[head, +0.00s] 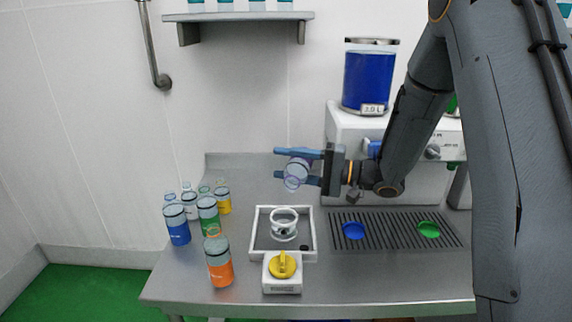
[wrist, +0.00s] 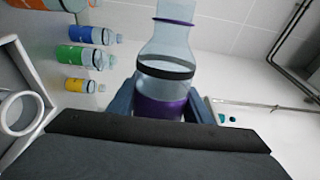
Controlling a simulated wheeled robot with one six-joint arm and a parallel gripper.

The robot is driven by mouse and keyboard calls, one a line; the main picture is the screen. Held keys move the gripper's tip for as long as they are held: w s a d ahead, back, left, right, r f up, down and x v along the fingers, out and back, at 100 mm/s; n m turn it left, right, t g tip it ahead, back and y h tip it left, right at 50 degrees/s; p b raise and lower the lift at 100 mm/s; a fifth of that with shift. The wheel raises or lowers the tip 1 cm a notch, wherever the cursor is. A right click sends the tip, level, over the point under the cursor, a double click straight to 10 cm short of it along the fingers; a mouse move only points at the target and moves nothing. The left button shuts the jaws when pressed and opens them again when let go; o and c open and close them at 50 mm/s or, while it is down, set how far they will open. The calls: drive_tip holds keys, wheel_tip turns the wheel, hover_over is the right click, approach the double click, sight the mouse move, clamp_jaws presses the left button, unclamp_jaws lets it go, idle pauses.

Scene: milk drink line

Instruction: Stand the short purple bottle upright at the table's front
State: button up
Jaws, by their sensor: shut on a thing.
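My gripper (head: 279,165) is shut on the short purple bottle (head: 299,168), up in the air behind the white tray. In the head view the bottle looks tilted, with its mouth ring toward the camera at lower left. In the wrist view the purple bottle (wrist: 164,85) lies between the blue fingers (wrist: 160,100), with its purple base nearest the palm edge and its neck away. The steel table (head: 350,285) is below; its front edge has bare metal to the right of the yellow-knobbed box.
Several bottles stand at the table's left, among them an orange one (head: 219,262), a blue one (head: 177,224) and a green one (head: 208,214). The white tray (head: 257,220) holds a clear ring-like cup (head: 284,224). A yellow-knobbed box (head: 282,272) stands in front. A drip grate (head: 390,232) lies right.

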drive_tip(key=m, duration=0.6)
drive_tip(key=n, duration=0.6)
drive_tip(key=shift+b, duration=0.4)
drive_tip(key=n+b, duration=0.1)
drive_tip(key=n, duration=0.5)
drive_tip(key=shift+b, duration=0.35)
